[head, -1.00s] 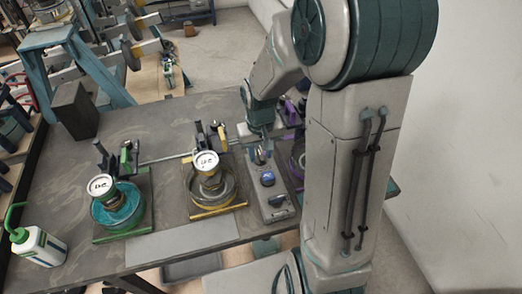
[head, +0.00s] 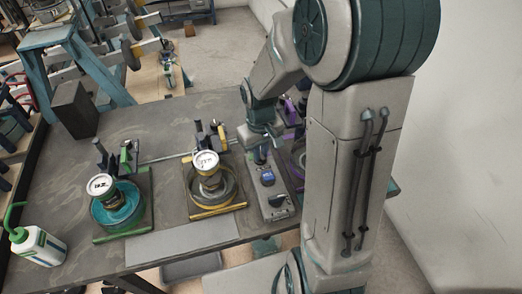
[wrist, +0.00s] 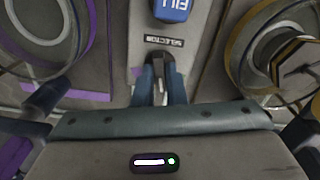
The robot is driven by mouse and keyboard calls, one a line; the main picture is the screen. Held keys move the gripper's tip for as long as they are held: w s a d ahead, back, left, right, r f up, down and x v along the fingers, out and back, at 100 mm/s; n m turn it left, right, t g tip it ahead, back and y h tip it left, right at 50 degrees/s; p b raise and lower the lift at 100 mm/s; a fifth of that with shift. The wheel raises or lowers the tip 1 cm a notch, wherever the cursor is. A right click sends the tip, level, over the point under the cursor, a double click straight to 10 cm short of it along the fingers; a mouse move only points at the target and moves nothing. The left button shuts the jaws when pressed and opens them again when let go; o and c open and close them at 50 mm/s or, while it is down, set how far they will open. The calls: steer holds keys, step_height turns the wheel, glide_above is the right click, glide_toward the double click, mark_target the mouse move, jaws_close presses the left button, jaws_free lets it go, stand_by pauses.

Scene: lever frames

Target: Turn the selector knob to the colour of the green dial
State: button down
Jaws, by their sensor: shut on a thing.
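The green dial (head: 101,185) is a white-faced gauge over a teal ring on a green-edged plate at the left of the bench. The selector box (head: 278,213) is a narrow grey panel with a blue button (head: 267,179), which shows FILL in the wrist view (wrist: 172,9). The selector knob (wrist: 157,68) is dark and sits below the SELECTOR label. My gripper (wrist: 160,92) is shut on it, with a blue finger on each side. In the head view my gripper (head: 261,154) is at the box's far end and hides the knob. I cannot tell which colour the knob points to.
A yellow-edged station with a white gauge (head: 206,163) stands close left of the box. A purple station (head: 297,152) lies to the right, partly behind my arm. A white bottle with a green spout (head: 39,245) stands at the bench's left corner.

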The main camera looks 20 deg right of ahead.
steer(key=n, duration=0.3)
steer(key=shift+n+p, duration=0.3)
steer(key=shift+n, duration=1.7)
steer(key=c, duration=1.5)
jaws_free()
step_height(320, 180, up, 14)
steer(key=shift+f+b, duration=0.1)
steer(key=shift+b, duration=0.25)
